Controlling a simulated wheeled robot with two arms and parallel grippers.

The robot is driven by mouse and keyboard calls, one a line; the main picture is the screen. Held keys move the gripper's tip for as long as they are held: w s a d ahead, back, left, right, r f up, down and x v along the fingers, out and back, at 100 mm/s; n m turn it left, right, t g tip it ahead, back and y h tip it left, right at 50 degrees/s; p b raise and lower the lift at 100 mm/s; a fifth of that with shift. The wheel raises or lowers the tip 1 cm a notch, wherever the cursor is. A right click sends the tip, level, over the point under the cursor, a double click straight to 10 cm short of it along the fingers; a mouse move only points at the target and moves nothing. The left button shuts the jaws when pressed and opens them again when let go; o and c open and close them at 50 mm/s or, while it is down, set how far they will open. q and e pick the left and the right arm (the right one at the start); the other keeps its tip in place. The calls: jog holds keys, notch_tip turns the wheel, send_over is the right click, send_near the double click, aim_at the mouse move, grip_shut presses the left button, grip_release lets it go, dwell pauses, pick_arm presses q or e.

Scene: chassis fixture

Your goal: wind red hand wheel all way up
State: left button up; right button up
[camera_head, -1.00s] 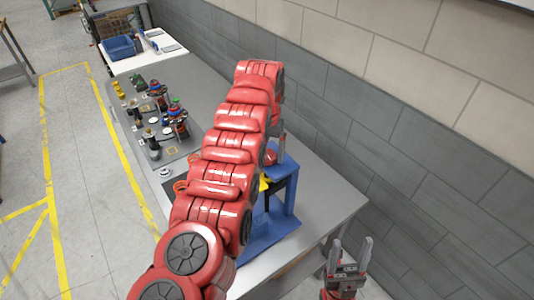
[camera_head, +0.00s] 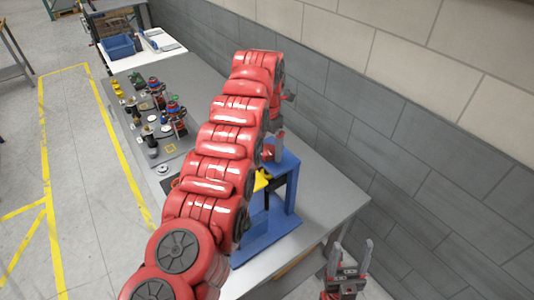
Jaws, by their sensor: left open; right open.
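A blue fixture (camera_head: 285,205) stands on the grey bench, partly hidden by my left arm. A small red part (camera_head: 268,152), which looks like the hand wheel, shows at its top beside my arm. Most of it is hidden, so I cannot tell its turn position. My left gripper (camera_head: 275,146) is above the fixture, close to the red part. One grey finger shows and the other is mostly hidden; the gripper is open, and I cannot tell whether it touches the wheel. A yellow part (camera_head: 262,180) sits on the fixture. My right gripper (camera_head: 350,258) is open and empty, off the bench's right end.
The grey bench (camera_head: 335,198) runs along a block wall (camera_head: 340,125). Several dark posts and small parts (camera_head: 160,120) stand on its left half. A blue bin (camera_head: 118,47) is on a white table at the back. The bench's right end is bare.

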pick_arm(q)
jog(key=m+b, duration=0.1)
jog(key=m, duration=0.3)
jog(key=shift+f+m, duration=0.1)
jog(key=shift+m, duration=0.2)
jog(key=m, duration=0.5)
jog(key=shift+m, duration=0.3)
jog(key=m, duration=0.4)
jog(key=shift+m, duration=0.4)
jog(key=m, duration=0.6)
jog(key=shift+p, duration=0.4)
jog(key=c, duration=1.3)
jog(key=shift+d+n+b, duration=0.1)
jog(key=shift+n+b, duration=0.3)
jog(key=shift+n, duration=0.2)
jog(key=shift+c, duration=0.2)
jog(key=shift+n, duration=0.6)
jog(key=n, duration=0.5)
jog(key=n+p, duration=0.1)
jog(key=n, duration=0.2)
jog(key=shift+r, duration=0.25)
jog(key=n+p, duration=0.2)
jog(key=n, duration=0.1)
jog(key=shift+n, duration=0.4)
jog(key=n, duration=0.2)
jog(key=shift+f+n+p, duration=0.15)
jog(key=shift+n+p, duration=0.15)
jog(key=shift+n, duration=0.1)
